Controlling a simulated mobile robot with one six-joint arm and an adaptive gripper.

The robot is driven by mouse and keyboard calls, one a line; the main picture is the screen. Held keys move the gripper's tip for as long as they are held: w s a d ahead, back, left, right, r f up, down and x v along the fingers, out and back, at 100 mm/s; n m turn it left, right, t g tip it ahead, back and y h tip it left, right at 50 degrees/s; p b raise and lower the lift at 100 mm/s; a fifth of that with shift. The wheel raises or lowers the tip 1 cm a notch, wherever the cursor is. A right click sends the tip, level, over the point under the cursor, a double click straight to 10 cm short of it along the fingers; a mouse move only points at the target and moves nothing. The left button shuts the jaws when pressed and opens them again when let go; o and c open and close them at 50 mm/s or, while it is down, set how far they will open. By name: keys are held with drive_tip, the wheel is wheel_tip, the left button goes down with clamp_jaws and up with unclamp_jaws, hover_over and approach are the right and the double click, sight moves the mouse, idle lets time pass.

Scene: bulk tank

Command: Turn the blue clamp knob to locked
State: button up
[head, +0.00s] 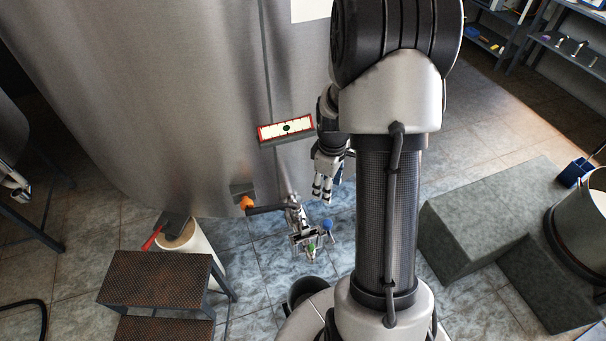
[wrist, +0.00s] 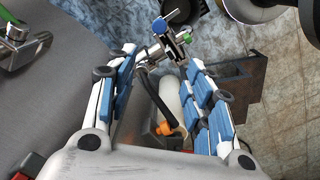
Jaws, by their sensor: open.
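The blue clamp knob (head: 327,224) is on the metal valve fitting (head: 296,218) low at the tank's side in the head view. It also shows near the top of the wrist view (wrist: 158,26), beyond my fingertips. A green knob (head: 311,248) sits on the same fitting, below and left of the blue one. My gripper (head: 322,190) hangs above the blue knob, apart from it. In the wrist view my gripper (wrist: 163,62) is open with blue-padded fingers, and nothing is held. I cannot tell the knob's locked mark.
The steel tank (head: 180,100) fills the left, with a gauge (head: 286,129) on its wall. An orange knob (head: 246,203) sits left of the fitting. Brown steps (head: 155,279) stand front left, a dark bucket (head: 306,291) below the fitting. Grey blocks (head: 490,215) stand right.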

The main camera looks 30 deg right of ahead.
sight(328, 223)
drive_tip(key=f+b, duration=0.1)
drive_tip(key=f, duration=0.5)
drive_tip(key=d+f+b, duration=0.1)
drive_tip(key=f+b, duration=0.1)
drive_tip(key=f, duration=0.5)
drive_tip(key=f+b, duration=0.1)
drive_tip(key=f, duration=0.6)
drive_tip(key=shift+s+d+f+b, duration=0.15)
drive_tip(key=shift+s+d+b, duration=0.05)
drive_tip(key=shift+b, duration=0.2)
drive_tip(key=shift+n, duration=0.3)
drive_tip(key=shift+c, duration=0.2)
drive_tip(key=c, duration=1)
drive_tip(key=shift+c, duration=0.2)
